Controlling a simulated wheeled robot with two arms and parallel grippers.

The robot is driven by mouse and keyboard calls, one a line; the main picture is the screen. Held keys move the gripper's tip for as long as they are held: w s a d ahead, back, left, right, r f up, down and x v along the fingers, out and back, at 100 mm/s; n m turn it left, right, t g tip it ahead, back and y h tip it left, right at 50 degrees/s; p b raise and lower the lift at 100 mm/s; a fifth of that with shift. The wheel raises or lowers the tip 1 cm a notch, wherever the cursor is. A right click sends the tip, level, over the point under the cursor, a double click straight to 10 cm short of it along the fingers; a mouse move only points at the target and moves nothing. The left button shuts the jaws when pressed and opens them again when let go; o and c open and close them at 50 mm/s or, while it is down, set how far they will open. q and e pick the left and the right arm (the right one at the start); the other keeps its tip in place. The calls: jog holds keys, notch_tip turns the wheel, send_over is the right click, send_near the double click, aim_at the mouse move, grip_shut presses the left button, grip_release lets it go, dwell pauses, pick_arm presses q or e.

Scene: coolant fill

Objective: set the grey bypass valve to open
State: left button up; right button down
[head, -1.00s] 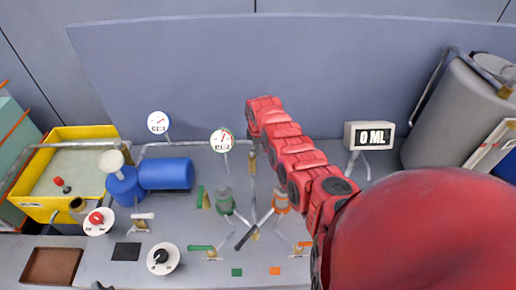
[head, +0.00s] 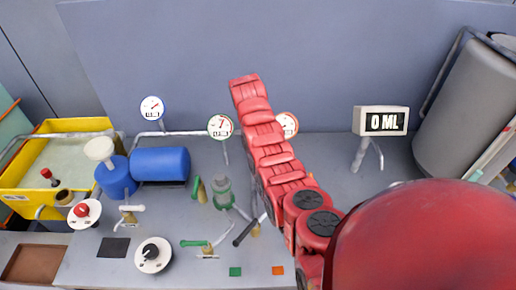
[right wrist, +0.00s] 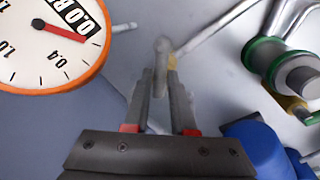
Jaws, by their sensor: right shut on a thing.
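In the right wrist view my right gripper (right wrist: 160,105) is shut on a pale grey handle (right wrist: 161,50), apparently that of the grey bypass valve. A brass fitting (right wrist: 173,63) sits right beside it, and a grey pipe runs away to the upper right. The fingers cover the handle's lower part, so its setting is hard to read. In the head view my right arm hides the gripper and the spot it holds. A dark grey bar (head: 246,231) shows left of the arm; I cannot tell if it is the same handle. My left gripper is not in view.
A green filter (head: 223,193) with green-handled valves stands left of my arm. An orange-rimmed gauge (right wrist: 48,42) is close to the right gripper. Blue tanks (head: 160,163), a yellow bin (head: 88,125) and a display reading 0 ML (head: 381,121) stand around the bench.

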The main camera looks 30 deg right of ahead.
jog(key=shift+w+a+f+m+g+b, duration=0.1)
jog(key=shift+a+m+g+b, duration=0.2)
jog(key=shift+m+b, duration=1.35)
jog(key=shift+a+m+g+b, duration=0.25)
jog(key=shift+m+b, duration=0.9)
jog(key=shift+b, duration=0.85)
jog(key=c, duration=0.8)
grip_release()
jog(key=shift+w, duration=0.1)
jog(key=shift+o, duration=0.2)
jog(key=shift+r, duration=0.25)
